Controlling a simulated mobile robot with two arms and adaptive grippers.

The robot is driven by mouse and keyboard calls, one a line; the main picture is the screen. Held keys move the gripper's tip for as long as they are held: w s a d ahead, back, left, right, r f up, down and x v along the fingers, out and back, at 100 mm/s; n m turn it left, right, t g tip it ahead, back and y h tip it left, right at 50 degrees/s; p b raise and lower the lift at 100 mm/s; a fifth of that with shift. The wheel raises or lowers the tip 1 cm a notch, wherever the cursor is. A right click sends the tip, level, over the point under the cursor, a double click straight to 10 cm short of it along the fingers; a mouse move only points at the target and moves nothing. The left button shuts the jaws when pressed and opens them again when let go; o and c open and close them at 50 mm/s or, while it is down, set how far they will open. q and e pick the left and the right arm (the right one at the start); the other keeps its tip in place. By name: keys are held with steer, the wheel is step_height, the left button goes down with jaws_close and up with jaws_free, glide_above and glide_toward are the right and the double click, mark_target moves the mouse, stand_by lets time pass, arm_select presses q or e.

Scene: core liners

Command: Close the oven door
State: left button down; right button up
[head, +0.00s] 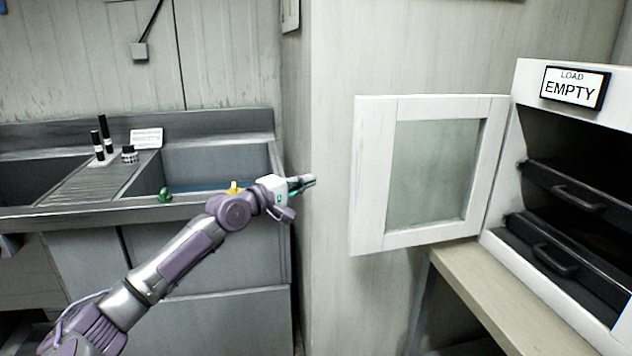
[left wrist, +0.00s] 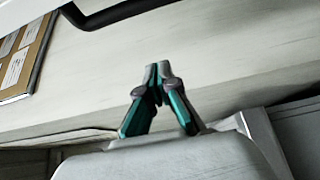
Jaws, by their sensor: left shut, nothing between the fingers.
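The oven (head: 527,236) is a white cabinet at the right of the head view, with its front open and black trays with handles inside. Its door (head: 370,180) is a white frame around a grey-green glass pane, hinged at the oven's left edge. It stands wide open, swung out to the left. My left gripper (head: 308,181) is to the left of the door's free edge, apart from it, in front of the wall. In the left wrist view its green and grey fingertips (left wrist: 158,68) are together with nothing between them. My right gripper is not in view.
A steel sink unit (head: 215,213) with small bottles on its drainboard stands at the left. A pale wall column (head: 332,290) stands behind my gripper. The oven rests on a pale bench (head: 490,293). A sign reading "LOAD EMPTY" (head: 574,88) is on the oven's top.

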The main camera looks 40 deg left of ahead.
arm_select(q)
steer(key=w+d+p, duration=0.3)
steer(key=w+d, duration=0.2)
steer(key=w, duration=0.3)
steer(key=shift+d, duration=0.25)
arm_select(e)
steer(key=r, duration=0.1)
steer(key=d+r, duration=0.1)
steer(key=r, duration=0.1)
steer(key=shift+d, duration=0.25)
